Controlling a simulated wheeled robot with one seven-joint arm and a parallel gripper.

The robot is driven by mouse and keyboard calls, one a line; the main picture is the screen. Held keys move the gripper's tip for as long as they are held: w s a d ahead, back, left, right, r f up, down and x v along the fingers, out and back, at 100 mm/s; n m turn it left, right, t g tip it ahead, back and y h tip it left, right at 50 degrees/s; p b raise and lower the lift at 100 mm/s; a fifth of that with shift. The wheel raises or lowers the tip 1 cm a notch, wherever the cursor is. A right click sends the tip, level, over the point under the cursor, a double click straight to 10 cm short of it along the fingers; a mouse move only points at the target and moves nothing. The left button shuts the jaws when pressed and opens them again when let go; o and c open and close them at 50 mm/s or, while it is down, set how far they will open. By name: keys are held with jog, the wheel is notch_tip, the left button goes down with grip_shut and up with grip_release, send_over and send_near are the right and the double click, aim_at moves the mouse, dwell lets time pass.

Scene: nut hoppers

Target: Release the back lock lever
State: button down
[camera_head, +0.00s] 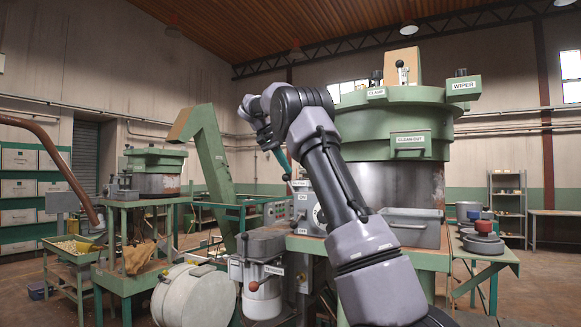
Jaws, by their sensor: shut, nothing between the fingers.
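My arm rises from the lower right, bends at the elbow and reaches away to the left. My gripper (269,145) points down at its far end, shut and empty, in front of the green machinery. A thin teal bar (282,158) with a dark round end shows just beside it; I cannot tell whether they touch. No part is labelled as the back lock lever, and I cannot pick it out. The large green hopper (397,122) stands behind my arm.
A grey drawer-like bin (413,230) sits below the CLEAN OUT plate (410,140). A TENSION unit (262,270) and a pale drum (193,297) stand at lower left. A second, smaller hopper (155,170) is farther left. A side table (484,252) holds round parts.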

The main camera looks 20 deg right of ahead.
jog(key=shift+w+a+f, duration=0.25)
jog(key=shift+a, duration=0.15)
dwell(0.3)
